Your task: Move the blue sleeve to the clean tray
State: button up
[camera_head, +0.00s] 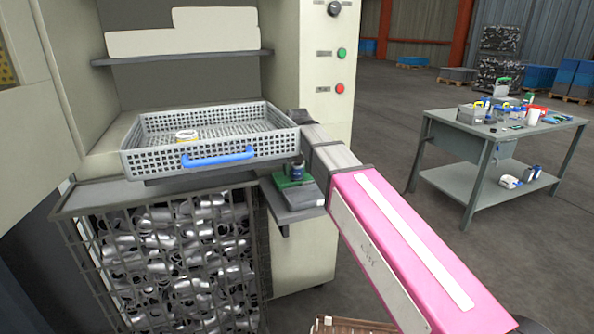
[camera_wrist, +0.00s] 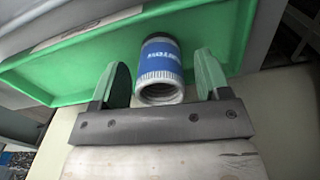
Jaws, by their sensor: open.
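My gripper is open and holds nothing. In the head view the sleeve (camera_head: 297,170) shows small and dark on the green tray (camera_head: 283,182), on a side ledge. A grey perforated tray (camera_head: 273,138) with a blue handle stands on the machine; no label shows which is the clean tray.
A pale ring-shaped part (camera_head: 187,135) lies in the grey tray, which has free room. A wire cage (camera_head: 75,240) of metal sleeves stands below. My pink arm crosses the lower right. A cluttered workbench (camera_head: 450,122) stands at the right.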

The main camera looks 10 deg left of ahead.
aim_at(297, 164)
notch_tip(297, 164, up, 12)
dwell(0.6)
